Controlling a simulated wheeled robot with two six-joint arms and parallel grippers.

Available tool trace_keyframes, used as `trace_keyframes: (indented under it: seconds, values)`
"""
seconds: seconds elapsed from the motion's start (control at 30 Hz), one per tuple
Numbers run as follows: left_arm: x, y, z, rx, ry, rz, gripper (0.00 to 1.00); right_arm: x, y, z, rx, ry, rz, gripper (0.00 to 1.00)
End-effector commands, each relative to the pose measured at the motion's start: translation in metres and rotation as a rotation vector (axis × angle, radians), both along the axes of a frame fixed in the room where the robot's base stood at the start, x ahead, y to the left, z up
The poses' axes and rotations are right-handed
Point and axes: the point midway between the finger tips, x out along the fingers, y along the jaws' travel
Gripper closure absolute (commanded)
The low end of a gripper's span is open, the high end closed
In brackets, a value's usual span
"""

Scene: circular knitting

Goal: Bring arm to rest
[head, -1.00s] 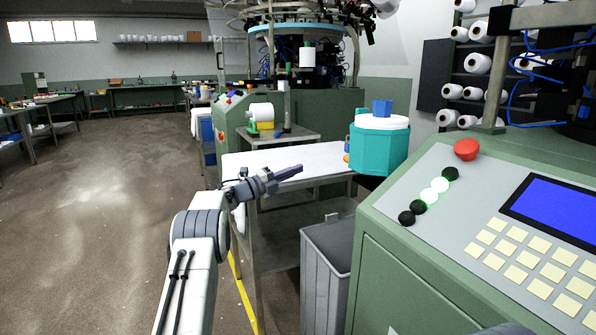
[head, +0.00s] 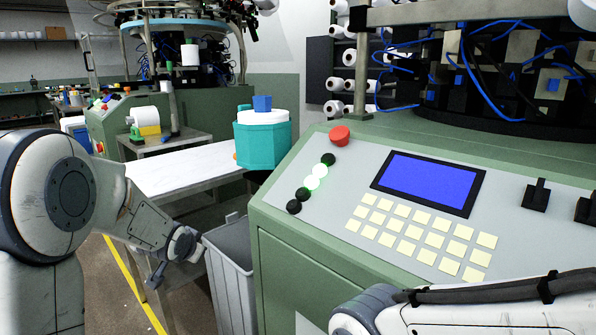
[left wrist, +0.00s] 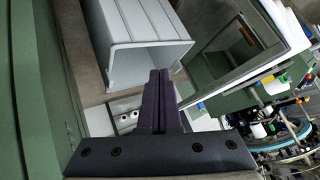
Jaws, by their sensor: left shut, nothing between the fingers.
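My left arm comes in from the left in the head view, bent, with its wrist low beside the grey bin (head: 228,270). My left gripper (head: 156,276) points downward in front of the table's near edge, small and partly hidden in the head view. In the left wrist view its two dark fingers (left wrist: 160,98) are pressed together with nothing between them. The bin also shows there (left wrist: 148,60), just beyond the fingers. Part of my right arm shows at the bottom right of the head view; its gripper is out of the picture.
A green machine console (head: 340,225) with a blue screen (head: 428,182) and red button (head: 339,136) fills the right. A white-topped table (head: 180,172) stands behind the left wrist, with a teal container (head: 262,145) at its right end. A yellow line (head: 130,278) marks the floor.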

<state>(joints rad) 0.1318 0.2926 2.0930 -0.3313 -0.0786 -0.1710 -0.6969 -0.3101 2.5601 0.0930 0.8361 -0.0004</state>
Motion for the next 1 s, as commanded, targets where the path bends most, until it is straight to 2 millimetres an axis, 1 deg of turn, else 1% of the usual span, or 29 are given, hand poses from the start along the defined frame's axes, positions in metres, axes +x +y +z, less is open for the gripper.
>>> trace_keyframes:
  seconds: [0.03, 0.07, 0.1, 0.17, 0.2, 0.27, 0.3, 0.37, 0.4, 0.47, 0.5, 0.57, 0.6, 0.7, 0.8, 1.0]
  values:
    - [-0.033, -0.011, -0.013, -0.046, 0.08, 0.042, 1.0, 0.0, 0.0, 0.0, 0.0, 0.0, 0.0, 0.5]
    - [-0.052, -0.016, -0.021, -0.073, 0.127, 0.071, 1.0, 0.0, 0.0, 0.0, 0.0, 0.0, 0.0, 0.5]
    - [-0.076, -0.023, -0.03, -0.104, 0.188, 0.105, 1.0, 0.0, 0.0, 0.0, 0.0, 0.0, 0.0, 0.5]
    - [-0.109, -0.031, -0.043, -0.144, 0.268, 0.15, 1.0, 0.0, 0.0, 0.0, 0.0, 0.0, 0.0, 0.5]
    - [-0.129, -0.036, -0.049, -0.168, 0.316, 0.178, 1.0, 0.0, 0.0, 0.0, 0.0, 0.0, 0.0, 0.5]
    - [-0.158, -0.044, -0.058, -0.198, 0.383, 0.217, 1.0, 0.0, 0.0, 0.0, 0.0, 0.0, 0.0, 0.5]
    - [-0.176, -0.048, -0.064, -0.216, 0.426, 0.24, 1.0, 0.0, 0.0, 0.0, 0.0, 0.0, 0.0, 0.5]
    - [-0.203, -0.055, -0.071, -0.24, 0.486, 0.273, 1.0, 0.0, 0.0, 0.0, 0.0, 0.0, 0.0, 0.5]
    - [-0.221, -0.059, -0.075, -0.256, 0.527, 0.296, 1.0, 0.0, 0.0, 0.0, 0.0, 0.0, 0.0, 0.5]
    - [-0.246, -0.065, -0.08, -0.277, 0.583, 0.328, 1.0, 0.0, 0.0, 0.0, 0.0, 0.0, 0.0, 0.5]
    - [-0.248, -0.079, -0.074, -0.265, 0.592, 0.281, 1.0, 0.0, 0.0, 0.0, 0.0, 0.0, 0.0, 0.5]
    - [-0.255, -0.098, -0.068, -0.247, 0.614, 0.22, 1.0, 0.0, 0.0, 0.0, 0.0, 0.0, 0.0, 0.5]
    - [-0.262, -0.109, -0.065, -0.235, 0.631, 0.183, 1.0, 0.0, 0.0, 0.0, 0.0, 0.0, 0.0, 0.5]
    - [-0.279, -0.134, -0.056, -0.204, 0.668, 0.091, 1.0, 0.0, 0.0, 0.0, 0.0, 0.0, 0.0, 0.5]
    - [-0.299, -0.155, -0.047, -0.175, 0.703, 0.004, 1.0, 0.0, 0.0, 0.0, 0.0, 0.0, 0.0, 0.5]
    - [-0.341, -0.186, -0.032, -0.113, 0.768, -0.159, 1.0, 0.0, 0.0, 0.0, 0.0, 0.0, 0.0, 0.5]
